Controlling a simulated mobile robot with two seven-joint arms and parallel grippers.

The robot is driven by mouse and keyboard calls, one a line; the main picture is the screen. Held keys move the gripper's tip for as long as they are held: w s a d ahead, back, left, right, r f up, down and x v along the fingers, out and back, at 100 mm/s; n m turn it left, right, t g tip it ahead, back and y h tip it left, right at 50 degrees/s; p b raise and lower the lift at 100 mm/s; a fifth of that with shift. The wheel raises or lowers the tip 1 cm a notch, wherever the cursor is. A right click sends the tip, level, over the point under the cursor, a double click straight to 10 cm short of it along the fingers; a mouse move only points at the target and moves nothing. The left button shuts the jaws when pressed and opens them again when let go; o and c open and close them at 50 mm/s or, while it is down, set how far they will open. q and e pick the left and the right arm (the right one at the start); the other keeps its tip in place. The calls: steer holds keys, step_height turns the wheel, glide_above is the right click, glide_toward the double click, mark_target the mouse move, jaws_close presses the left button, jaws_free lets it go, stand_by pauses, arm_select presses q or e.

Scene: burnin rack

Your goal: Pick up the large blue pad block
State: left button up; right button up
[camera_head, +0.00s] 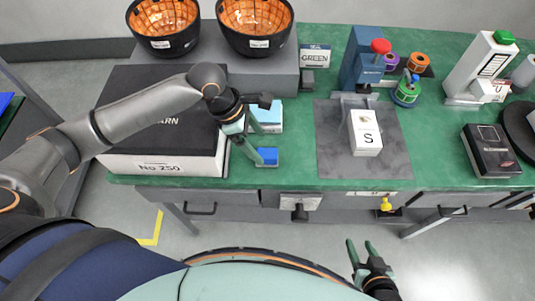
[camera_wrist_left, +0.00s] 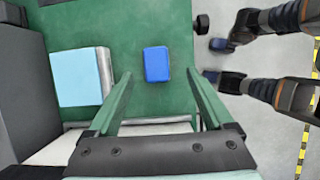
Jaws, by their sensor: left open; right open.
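A small dark blue block (camera_head: 267,157) lies near the front edge of the green bench. It also shows in the left wrist view (camera_wrist_left: 157,64), between and beyond the fingertips. A larger light blue pad block (camera_head: 269,112) with a pale side lies behind it; in the left wrist view this block (camera_wrist_left: 78,77) is left of the fingers. My left gripper (camera_head: 260,141) is open and empty above the bench, its fingers on either side of the dark blue block's line of view. My right gripper (camera_head: 360,246) is open and empty in front of the bench.
A large black-topped box (camera_head: 160,166) stands left of the blocks. A grey riser (camera_head: 220,65) with two orange-lined bowls is behind. A grey mat (camera_head: 335,160) bearing a white "S" box (camera_head: 365,133) lies right. Green surface (camera_head: 296,150) is clear between blocks and mat.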

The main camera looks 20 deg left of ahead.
mark_target(267, 153)
arm_select(q)
steer(key=x, duration=0.6)
steer(key=shift+w+f+b, duration=0.25)
steer(key=shift+w+b, duration=0.05)
steer(key=shift+w, duration=0.05)
jaws_close()
stand_by(0.4)
